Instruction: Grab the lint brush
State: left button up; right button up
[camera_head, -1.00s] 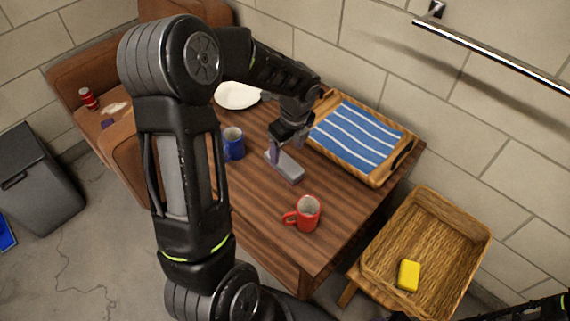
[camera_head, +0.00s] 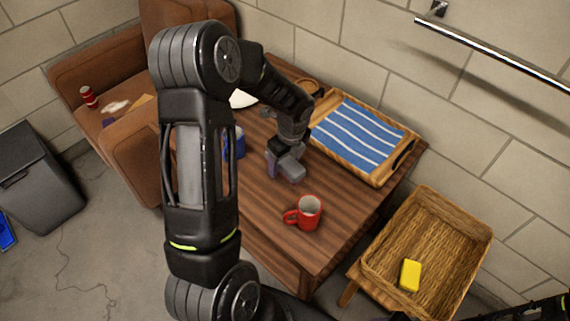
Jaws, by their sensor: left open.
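The lint brush (camera_head: 289,164) looks like a small grey block on the wooden table, between the blue mug and the tray. My left gripper (camera_head: 285,170) points down right over it and hides much of it. The left jaws are open, with the fingers close about the brush; whether they touch it cannot be told. My right gripper is out of view.
A red mug (camera_head: 308,212) stands nearer on the table (camera_head: 265,215). A blue mug (camera_head: 237,145) and a white plate (camera_head: 243,98) are partly behind my left arm. A wooden tray (camera_head: 378,178) with a blue striped cloth (camera_head: 358,135) lies right. A basket (camera_head: 430,240) holds a yellow sponge (camera_head: 410,275).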

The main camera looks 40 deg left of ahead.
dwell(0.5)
pick_arm(q)
jog(key=shift+r, duration=0.1)
jog(key=c, duration=1.5)
